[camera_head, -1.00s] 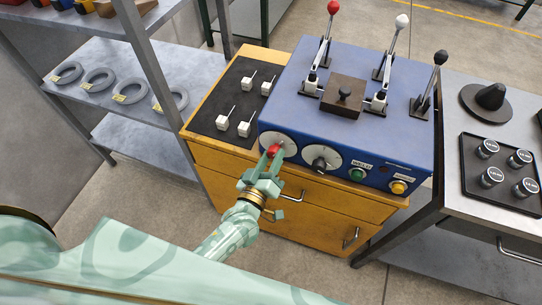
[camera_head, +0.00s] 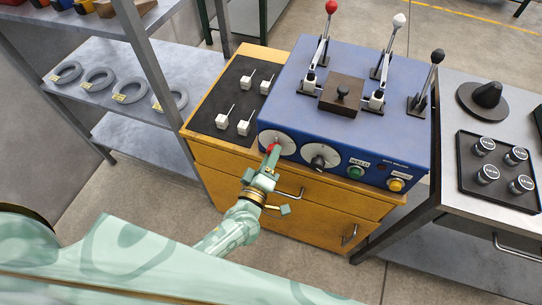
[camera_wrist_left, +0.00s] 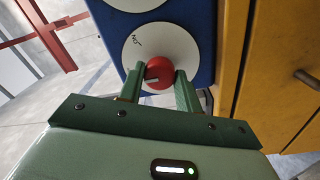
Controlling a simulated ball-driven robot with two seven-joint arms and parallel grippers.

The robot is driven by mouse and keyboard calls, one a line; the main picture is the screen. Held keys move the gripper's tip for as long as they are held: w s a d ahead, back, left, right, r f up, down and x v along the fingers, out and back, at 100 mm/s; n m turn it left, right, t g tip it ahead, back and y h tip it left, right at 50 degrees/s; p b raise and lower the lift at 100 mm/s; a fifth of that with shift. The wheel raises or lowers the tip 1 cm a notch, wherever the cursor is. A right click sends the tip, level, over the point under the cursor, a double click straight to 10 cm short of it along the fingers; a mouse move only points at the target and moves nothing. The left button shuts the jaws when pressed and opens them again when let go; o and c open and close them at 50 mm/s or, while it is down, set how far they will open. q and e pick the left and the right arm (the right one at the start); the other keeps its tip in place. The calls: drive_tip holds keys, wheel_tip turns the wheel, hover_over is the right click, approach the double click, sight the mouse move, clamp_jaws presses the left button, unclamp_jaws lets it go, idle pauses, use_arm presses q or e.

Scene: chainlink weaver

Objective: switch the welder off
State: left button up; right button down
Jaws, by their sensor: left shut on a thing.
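The blue welder (camera_head: 350,100) stands on a yellow wooden cabinet. Its front has a left white dial (camera_head: 284,139) with a red knob (camera_head: 272,148). My left gripper (camera_head: 270,155) is shut on the red knob, with a finger on either side of it. The wrist view shows the red knob (camera_wrist_left: 159,72) between the green fingers (camera_wrist_left: 160,85), and a short "ON" mark beside it on the white dial (camera_wrist_left: 138,52). The fingers and arm hide part of the knob in the head view. My right gripper is out of view.
A black knob (camera_head: 318,161), a green button (camera_head: 356,172) and a yellow button (camera_head: 395,184) sit further right on the front. Three levers rise from the top. White pieces lie on a dark mat (camera_head: 205,120). The cabinet's drawer handles (camera_head: 290,195) project below.

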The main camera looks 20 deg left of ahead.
use_arm(q)
drive_tip(key=o, duration=1)
drive_tip(key=shift+s, duration=0.1)
drive_tip(key=s, duration=1.6)
drive_tip(key=shift+a+f+p, duration=0.35)
drive_tip(key=shift+a+p, duration=0.05)
drive_tip(key=shift+a, duration=0.05)
drive_tip(key=shift+f, duration=0.1)
drive_tip(key=s+a+f+m+g+h, duration=0.1)
drive_tip(key=s+f+m+g, duration=0.25)
drive_tip(key=f, duration=0.45)
drive_tip(key=s+a+f+m+g, duration=0.2)
drive_tip(key=s+f+m+g, duration=0.15)
drive_tip(key=f, duration=0.45)
drive_tip(key=s+a+f+m+g+h, duration=0.1)
drive_tip(key=s+f+m+g, duration=0.25)
drive_tip(key=f, duration=0.45)
drive_tip(key=s+a+f+m+g+y, duration=0.1)
drive_tip(key=s+a+f+m+g, duration=0.1)
drive_tip(key=s, duration=0.6)
drive_tip(key=s+a+f+m+g+y, duration=0.2)
drive_tip(key=s+a+f+m+g, duration=0.1)
drive_tip(key=s+a+f+g, duration=0.2)
drive_tip(key=s+f, duration=0.2)
drive_tip(key=s, duration=0.1)
